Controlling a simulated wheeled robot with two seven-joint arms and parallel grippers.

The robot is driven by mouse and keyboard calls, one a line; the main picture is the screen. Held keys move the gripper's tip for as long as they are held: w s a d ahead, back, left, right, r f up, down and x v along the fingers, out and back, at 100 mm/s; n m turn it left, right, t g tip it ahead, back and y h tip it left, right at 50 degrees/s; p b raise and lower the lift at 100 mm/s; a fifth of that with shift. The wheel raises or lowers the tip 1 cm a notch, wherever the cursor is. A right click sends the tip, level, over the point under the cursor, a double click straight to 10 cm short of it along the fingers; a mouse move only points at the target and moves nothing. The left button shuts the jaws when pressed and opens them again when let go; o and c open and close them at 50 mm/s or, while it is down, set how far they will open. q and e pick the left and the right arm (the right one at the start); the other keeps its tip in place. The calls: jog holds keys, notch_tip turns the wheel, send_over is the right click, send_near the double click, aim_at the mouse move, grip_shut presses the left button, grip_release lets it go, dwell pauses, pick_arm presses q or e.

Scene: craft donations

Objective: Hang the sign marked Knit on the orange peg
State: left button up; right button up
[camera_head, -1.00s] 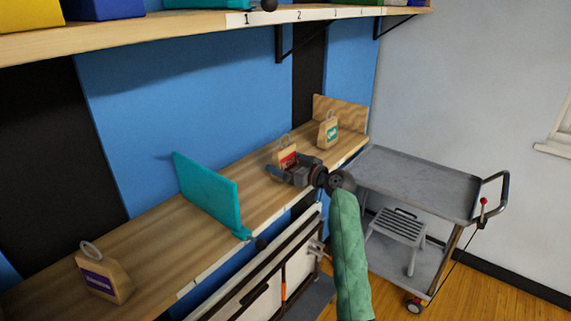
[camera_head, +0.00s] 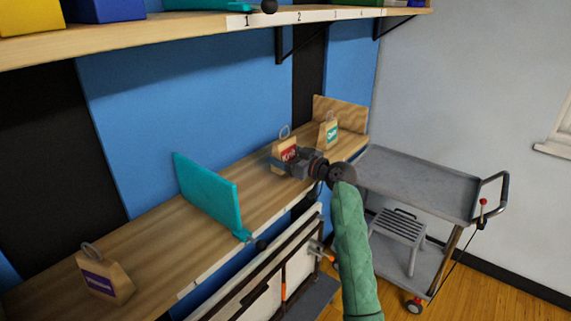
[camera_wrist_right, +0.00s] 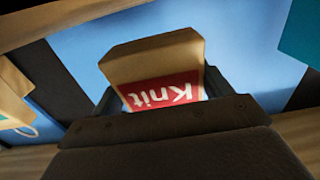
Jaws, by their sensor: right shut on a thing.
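The Knit sign (camera_head: 281,146) is a wooden tag with a red label and a loop on top. My right gripper (camera_head: 280,160) is shut on it, just above the wooden shelf. In the right wrist view the gripper (camera_wrist_right: 160,100) has a finger on each side of the sign (camera_wrist_right: 150,58), and the red Knit label shows upside down. Small orange parts show low in the head view, one on the white-panelled unit (camera_head: 283,291) and one near its right end (camera_head: 318,247); I cannot tell which is the orange peg. My left gripper is not in view.
A sign with a teal label (camera_head: 328,132) stands just right of the held sign. A purple-labelled sign (camera_head: 104,278) stands far left. A teal divider (camera_head: 208,195) rises from the shelf between them. A grey cart (camera_head: 420,180) stands at right, with a stool (camera_head: 400,228) below its top.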

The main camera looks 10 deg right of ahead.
jog(key=shift+r, duration=0.1)
jog(key=shift+b+v, duration=0.3)
jog(key=shift+v, duration=0.75)
jog(key=shift+b+v, duration=0.7)
jog(key=shift+v, duration=2.1)
jog(key=b+v, duration=0.2)
jog(key=v, duration=0.6)
jog(key=shift+s+d, duration=0.1)
jog(key=shift+d, duration=0.05)
